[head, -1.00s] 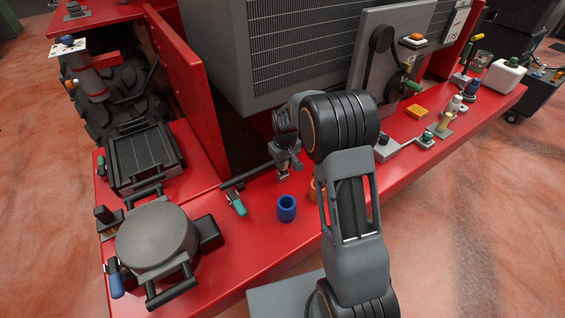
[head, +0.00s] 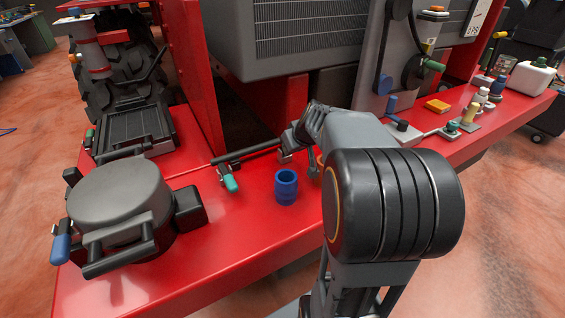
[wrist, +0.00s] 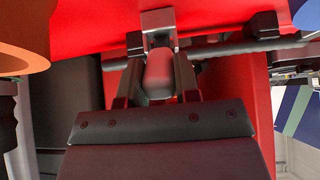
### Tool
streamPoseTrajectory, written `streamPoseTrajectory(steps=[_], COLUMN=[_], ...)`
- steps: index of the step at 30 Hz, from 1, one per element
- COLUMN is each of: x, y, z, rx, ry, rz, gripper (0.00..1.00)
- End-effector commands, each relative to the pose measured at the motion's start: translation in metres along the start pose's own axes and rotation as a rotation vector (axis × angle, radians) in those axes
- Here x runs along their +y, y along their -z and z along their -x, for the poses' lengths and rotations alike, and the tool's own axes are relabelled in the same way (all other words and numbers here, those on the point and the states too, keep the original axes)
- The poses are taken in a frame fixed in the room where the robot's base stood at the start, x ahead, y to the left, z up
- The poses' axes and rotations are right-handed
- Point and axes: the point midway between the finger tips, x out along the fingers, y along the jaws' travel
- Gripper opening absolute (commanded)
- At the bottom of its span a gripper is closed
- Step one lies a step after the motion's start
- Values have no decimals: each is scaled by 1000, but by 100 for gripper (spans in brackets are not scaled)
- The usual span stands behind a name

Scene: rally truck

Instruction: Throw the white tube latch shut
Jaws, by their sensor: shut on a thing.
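In the wrist view, my gripper (wrist: 158,68) is shut on the pale rounded handle of the white tube latch (wrist: 158,80). The handle sits between the two dark fingers, and a metal bracket (wrist: 158,28) stands just beyond the fingertips. A dark tube (wrist: 220,48) runs sideways beside the bracket. In the head view, the tube (head: 245,152) ends near my wrist, and a latch with a teal handle (head: 230,183) sits at its left end. My gripper and the white handle are mostly hidden behind my arm there, so the latch's exact angle is unclear.
A blue cup (head: 286,188) stands on the red deck (head: 255,235) close to my wrist. An orange ring (wrist: 22,50) shows at the wrist view's left edge. A round grey lidded pot (head: 118,195) is at left. A grey box (head: 290,40) stands behind.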

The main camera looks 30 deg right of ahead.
Motion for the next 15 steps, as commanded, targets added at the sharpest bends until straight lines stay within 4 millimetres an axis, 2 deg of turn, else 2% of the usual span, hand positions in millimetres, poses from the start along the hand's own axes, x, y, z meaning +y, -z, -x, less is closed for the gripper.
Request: streamPoseTrajectory(steps=[1,15], x=[1,2], y=[-9,-12], z=[-8,-4], rx=[21,134], ry=[-2,-1], rz=[-3,-4], gripper=[0,0])
